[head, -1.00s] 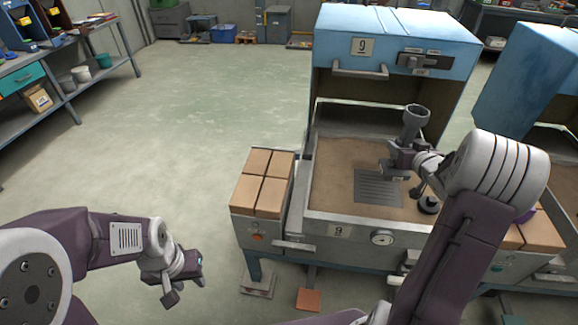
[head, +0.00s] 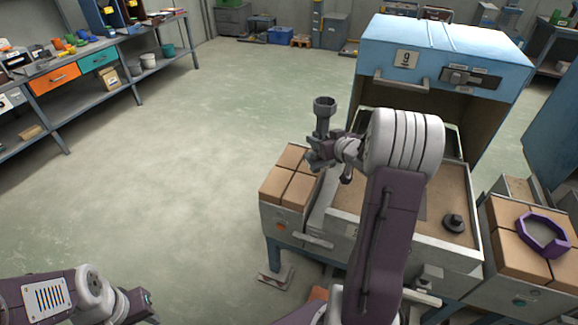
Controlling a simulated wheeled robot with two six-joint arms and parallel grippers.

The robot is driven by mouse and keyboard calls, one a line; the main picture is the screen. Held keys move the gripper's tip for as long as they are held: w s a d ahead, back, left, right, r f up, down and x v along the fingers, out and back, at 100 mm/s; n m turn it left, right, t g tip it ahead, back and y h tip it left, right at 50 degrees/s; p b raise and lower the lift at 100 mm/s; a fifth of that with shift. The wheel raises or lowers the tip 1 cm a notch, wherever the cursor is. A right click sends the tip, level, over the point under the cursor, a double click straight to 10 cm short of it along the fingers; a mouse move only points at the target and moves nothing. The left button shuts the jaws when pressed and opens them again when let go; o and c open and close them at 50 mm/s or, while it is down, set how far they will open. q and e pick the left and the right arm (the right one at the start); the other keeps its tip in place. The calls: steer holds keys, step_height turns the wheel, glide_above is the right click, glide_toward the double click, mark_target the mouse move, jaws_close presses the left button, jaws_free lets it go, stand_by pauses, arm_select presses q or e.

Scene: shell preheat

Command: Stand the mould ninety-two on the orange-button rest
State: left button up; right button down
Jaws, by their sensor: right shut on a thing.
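My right gripper (head: 320,153) is shut on a grey mould (head: 323,112) with a wide cup-like top and a narrower stem. It holds the mould upright, apparently above the far edge of the brick-topped rest with the orange button (head: 281,227). That rest's tan brick top (head: 283,183) looks empty. No number is readable on the mould, and its lower end is hidden behind the gripper. My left gripper (head: 140,306) is at the bottom left, away from everything; its fingers are too unclear to tell.
The blue-hooded furnace marked 9 (head: 407,58) stands open, its sandy tray (head: 382,195) pulled forward. A dark round piece (head: 453,223) sits in the tray. A purple ring (head: 543,234) lies on the right-hand brick rest with the green button (head: 519,301). The floor at left is clear.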

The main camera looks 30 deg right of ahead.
steer(key=w+a+f+b, duration=0.3)
steer(key=w+a+f, duration=0.1)
steer(key=w+f, duration=0.5)
steer(key=shift+a+f+b, duration=0.25)
steer(key=shift+f+b, duration=0.15)
steer(key=shift+f, duration=0.05)
steer(key=shift+f, duration=0.1)
steer(key=c, duration=0.6)
jaws_free()
steer(key=shift+f, duration=0.15)
